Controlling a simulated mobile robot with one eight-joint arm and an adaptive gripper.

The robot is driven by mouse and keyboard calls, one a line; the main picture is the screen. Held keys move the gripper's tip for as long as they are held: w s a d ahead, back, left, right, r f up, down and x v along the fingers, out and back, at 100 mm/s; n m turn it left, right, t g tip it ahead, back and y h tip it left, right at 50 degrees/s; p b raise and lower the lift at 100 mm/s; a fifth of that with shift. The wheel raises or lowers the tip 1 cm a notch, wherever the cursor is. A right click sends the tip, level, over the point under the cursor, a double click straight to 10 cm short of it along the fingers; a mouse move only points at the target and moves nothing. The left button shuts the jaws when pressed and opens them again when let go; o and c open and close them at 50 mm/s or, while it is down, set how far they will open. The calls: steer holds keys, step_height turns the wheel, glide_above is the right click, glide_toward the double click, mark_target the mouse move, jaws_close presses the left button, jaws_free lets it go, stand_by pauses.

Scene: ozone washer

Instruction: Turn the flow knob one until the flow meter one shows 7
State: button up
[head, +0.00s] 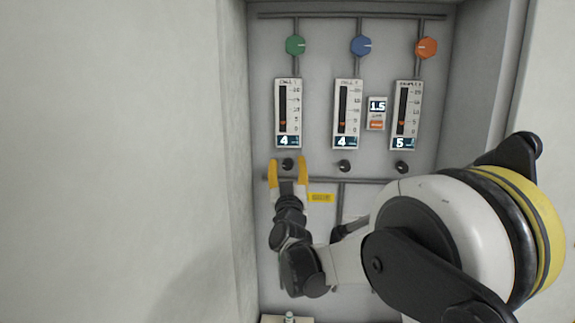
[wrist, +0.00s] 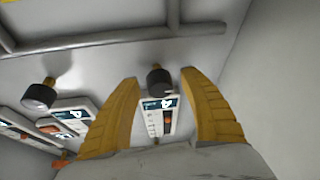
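Flow meter one (head: 288,113) is the leftmost of three panels in the head view, and its display reads 4. It also shows in the wrist view (wrist: 159,119). The dark flow knob one (head: 287,163) sits just below it. In the wrist view the same knob (wrist: 160,79) lies between the yellow fingers. My gripper (head: 288,168) is open, with one finger on each side of the knob. A gap shows between the knob and each finger in the wrist view.
Two other meters, the middle (head: 347,114) reading 4 and the right (head: 406,114) reading 5, have knobs (head: 344,166) and (head: 402,167) below. A small display (head: 377,105) reads 1.5. Green (head: 295,46), blue (head: 361,46) and orange (head: 426,47) knobs sit above. A pipe (head: 370,181) runs below the knobs.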

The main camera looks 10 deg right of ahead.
jaws_close()
steer(key=shift+m, duration=0.5)
steer(key=m+h+b, duration=0.1)
steer(key=m+h, duration=0.1)
steer(key=m, duration=0.1)
steer(key=shift+b, duration=0.35)
steer(key=shift+m+g+h+b, duration=0.4)
steer(key=shift+m+h, duration=0.4)
steer(key=shift+m, duration=0.8)
steer(key=shift+m+g+h+b, duration=0.2)
steer(key=shift+m+g+h, duration=0.45)
steer(key=shift+m, duration=0.95)
steer(key=shift+h, duration=0.25)
steer(key=shift+o, duration=0.3)
jaws_free()
